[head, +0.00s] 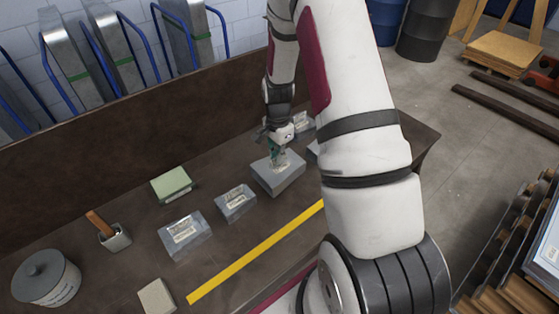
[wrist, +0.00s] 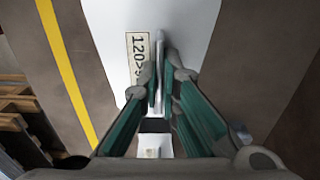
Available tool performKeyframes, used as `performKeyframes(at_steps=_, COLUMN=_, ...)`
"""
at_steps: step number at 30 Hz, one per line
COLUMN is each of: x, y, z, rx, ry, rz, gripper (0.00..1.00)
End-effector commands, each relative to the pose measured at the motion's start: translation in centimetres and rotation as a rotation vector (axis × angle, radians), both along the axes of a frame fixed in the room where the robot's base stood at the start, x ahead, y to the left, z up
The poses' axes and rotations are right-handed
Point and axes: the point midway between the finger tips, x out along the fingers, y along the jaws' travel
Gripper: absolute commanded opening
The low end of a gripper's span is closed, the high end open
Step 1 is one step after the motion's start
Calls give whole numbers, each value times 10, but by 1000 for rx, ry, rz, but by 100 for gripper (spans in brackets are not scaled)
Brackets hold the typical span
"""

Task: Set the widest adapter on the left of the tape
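A grey adapter (head: 285,184) sits in the middle of the row on the bench and looks the largest of those in clear view. My gripper (head: 277,152) is over it, pointing down. In the wrist view the gripper (wrist: 160,82) has its fingers close together on a thin upright tab of the adapter (wrist: 190,35), whose label starts "120>"; the rest is hidden. The yellow tape (head: 255,250) runs along the bench's near side and shows at left in the wrist view (wrist: 66,70). Smaller adapters (head: 236,204) (head: 178,240) stand to the left.
Another adapter (head: 302,130) lies behind my gripper, and one more is partly hidden by my arm. A green box (head: 172,185), a cup with a wooden-handled tool (head: 115,240), a lidded pot (head: 47,280) and a pale block (head: 156,297) occupy the left. A backboard (head: 130,135) bounds the bench.

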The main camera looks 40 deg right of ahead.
Motion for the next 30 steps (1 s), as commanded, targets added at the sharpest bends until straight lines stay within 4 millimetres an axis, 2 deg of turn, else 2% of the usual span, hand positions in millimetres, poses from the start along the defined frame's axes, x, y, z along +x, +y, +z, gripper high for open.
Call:
performKeyframes(at_steps=15, x=0, y=0, z=55, rx=-1, ry=-2, rz=0, gripper=0)
performKeyframes(at_steps=30, x=4, y=5, z=60, rx=0, ry=-1, rz=43, gripper=0)
